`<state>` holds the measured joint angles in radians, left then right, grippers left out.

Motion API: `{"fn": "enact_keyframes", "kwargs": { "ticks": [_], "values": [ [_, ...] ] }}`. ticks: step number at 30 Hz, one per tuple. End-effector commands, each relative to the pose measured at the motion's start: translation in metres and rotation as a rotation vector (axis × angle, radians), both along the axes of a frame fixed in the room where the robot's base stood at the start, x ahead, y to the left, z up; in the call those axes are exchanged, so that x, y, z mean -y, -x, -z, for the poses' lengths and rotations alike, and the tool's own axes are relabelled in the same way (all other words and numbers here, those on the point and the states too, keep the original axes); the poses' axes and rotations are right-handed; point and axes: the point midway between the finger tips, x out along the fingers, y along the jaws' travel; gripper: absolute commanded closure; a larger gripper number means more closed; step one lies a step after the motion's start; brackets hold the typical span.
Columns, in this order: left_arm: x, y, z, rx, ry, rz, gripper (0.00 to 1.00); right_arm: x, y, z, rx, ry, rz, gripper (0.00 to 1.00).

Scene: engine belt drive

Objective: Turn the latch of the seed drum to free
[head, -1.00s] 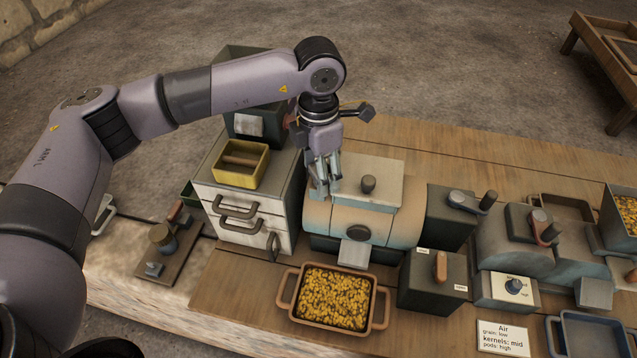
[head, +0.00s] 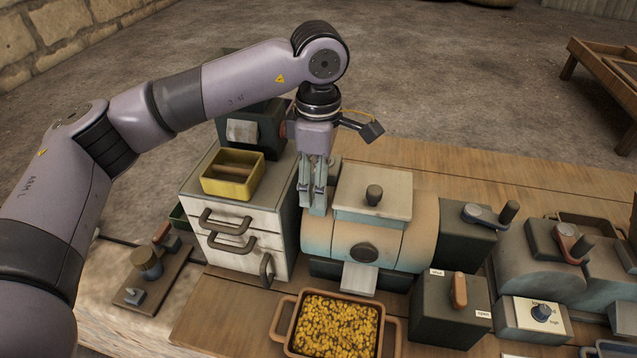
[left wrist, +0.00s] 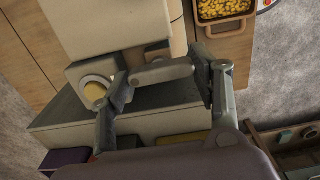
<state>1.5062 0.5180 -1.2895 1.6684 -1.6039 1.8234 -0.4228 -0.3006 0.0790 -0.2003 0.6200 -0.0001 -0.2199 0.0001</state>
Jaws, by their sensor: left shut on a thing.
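The seed drum (head: 412,240) is a cream and blue rounded housing with a pale lid and a dark knob on top. My left gripper (head: 314,208) points down at the drum's left end, beside the drawer cabinet. In the left wrist view its fingers (left wrist: 165,85) stand on either side of a short grey bar, which looks like the latch (left wrist: 160,73), and are shut on it. The latch is hidden behind the fingers in the head view. I cannot tell how far it is turned. My right gripper is not in view.
The white drawer cabinet (head: 205,195) stands close left of the gripper, with a yellow tray (head: 225,187) on top. A pan of yellow kernels (head: 335,325) sits in front. A dark box with an orange lever (head: 459,290) and more machines stand to the right.

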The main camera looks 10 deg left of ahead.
Motion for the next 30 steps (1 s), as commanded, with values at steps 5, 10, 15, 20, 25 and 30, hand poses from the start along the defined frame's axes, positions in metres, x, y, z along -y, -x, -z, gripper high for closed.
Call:
{"fn": "enact_keyframes", "kwargs": {
  "ticks": [5,10,15,20,25,30],
  "values": [
    [0.0003,0.0003,0.0001,-0.001,0.0,0.022,0.71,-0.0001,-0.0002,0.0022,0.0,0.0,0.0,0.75],
    [0.0002,0.0004,-0.0002,-0.001,0.0,0.025,0.71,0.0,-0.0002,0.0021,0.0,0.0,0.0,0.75],
    [0.0002,0.0005,-0.0001,-0.001,-0.001,0.025,0.71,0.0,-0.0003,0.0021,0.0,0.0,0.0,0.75],
    [0.0001,0.0004,0.0,-0.001,-0.001,0.024,0.34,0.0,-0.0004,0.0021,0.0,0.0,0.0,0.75],
    [0.0,0.0003,0.0001,-0.001,-0.001,0.023,0.23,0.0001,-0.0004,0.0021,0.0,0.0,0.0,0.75],
    [-0.0001,0.0002,0.0002,-0.001,-0.001,0.022,0.22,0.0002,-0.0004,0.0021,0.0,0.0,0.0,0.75]
  ]
}}
